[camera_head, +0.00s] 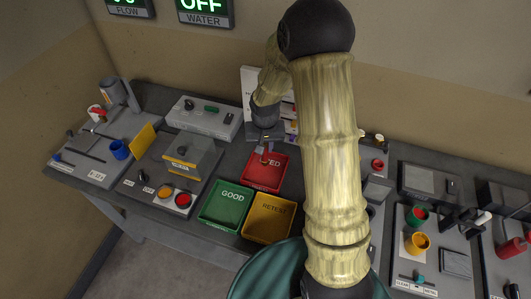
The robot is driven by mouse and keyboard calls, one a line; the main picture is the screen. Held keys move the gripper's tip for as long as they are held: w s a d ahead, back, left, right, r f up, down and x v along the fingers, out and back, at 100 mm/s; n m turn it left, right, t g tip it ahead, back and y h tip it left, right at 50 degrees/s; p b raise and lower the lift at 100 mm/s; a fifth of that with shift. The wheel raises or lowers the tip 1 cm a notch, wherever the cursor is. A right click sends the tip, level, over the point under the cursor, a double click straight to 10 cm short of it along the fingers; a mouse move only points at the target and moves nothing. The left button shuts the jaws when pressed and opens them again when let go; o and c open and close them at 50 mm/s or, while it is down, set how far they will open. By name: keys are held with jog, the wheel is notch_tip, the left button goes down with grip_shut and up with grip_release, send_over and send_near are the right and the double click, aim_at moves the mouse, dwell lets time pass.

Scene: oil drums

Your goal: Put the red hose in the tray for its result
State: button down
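My gripper (263,148) hangs over the back of the red tray (268,178), whose label reads "...TED" where it shows. The fingers are small and dark, and I cannot tell whether they are open or hold anything. The green tray (213,217) reads "GOOD" and the yellow tray (268,232) reads "RETEST"; both look empty. I cannot surely make out the red hose. A red and white piece (96,112) lies at the far left station, too small to name. My arm hides part of the bench to the right.
A wall sign (205,12) reads "OFF" over "WATER"; a cropped one reads "FLOW".

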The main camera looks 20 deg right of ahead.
aim_at(266, 154)
jog(key=shift+s, duration=0.2)
jog(key=shift+d+f, duration=0.1)
jog(key=shift+f, duration=0.25)
notch_tip(266, 154, down, 3)
jog(key=shift+w+d+r+p, duration=0.1)
jog(key=shift+p, duration=0.2)
jog(key=shift+f, duration=0.2)
jog(key=c, duration=1.3)
grip_release()
jog(key=shift+r, duration=0.15)
